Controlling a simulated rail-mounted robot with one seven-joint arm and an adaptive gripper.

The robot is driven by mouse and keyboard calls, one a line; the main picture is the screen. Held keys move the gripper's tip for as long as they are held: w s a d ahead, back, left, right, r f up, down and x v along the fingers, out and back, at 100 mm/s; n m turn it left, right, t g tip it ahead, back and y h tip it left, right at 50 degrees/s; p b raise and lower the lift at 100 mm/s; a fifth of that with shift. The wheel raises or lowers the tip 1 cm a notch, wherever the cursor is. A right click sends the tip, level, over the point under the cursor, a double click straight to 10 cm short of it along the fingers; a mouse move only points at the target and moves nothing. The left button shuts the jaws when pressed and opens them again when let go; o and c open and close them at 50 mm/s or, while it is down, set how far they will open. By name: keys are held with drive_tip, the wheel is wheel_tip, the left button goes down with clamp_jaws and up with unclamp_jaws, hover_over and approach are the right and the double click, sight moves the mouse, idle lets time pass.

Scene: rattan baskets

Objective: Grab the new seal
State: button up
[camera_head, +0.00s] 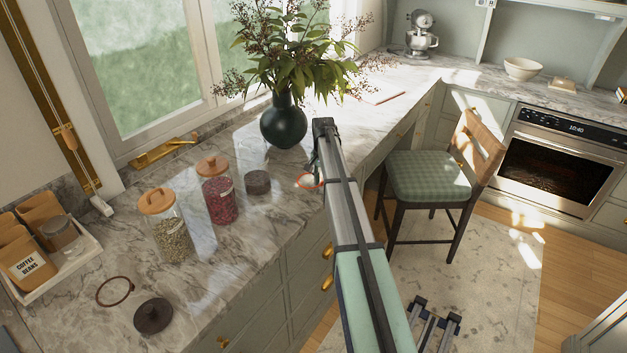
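An orange-red ring (309,181), which looks like a seal, is at the counter's front edge, partly hidden behind my arm. A darker brown ring (115,291) lies flat on the marble counter at the front left, beside a dark round lid (153,315). My arm reaches from the bottom of the picture up to the counter edge. A small dark part that looks like my gripper (314,164) shows at its far end, just above the orange-red ring. My fingers are mostly hidden, so I cannot tell whether they touch or hold the ring.
Two glass jars with wooden lids, one green-filled (174,238) and one red-filled (221,203), stand on the counter (215,270). A small dark round object (257,182) and a dark vase (284,122) stand behind. A tray (62,281) holds containers at left. A stool (432,178) stands right.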

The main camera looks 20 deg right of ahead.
clamp_jaws()
drive_tip(key=shift+r, duration=0.2)
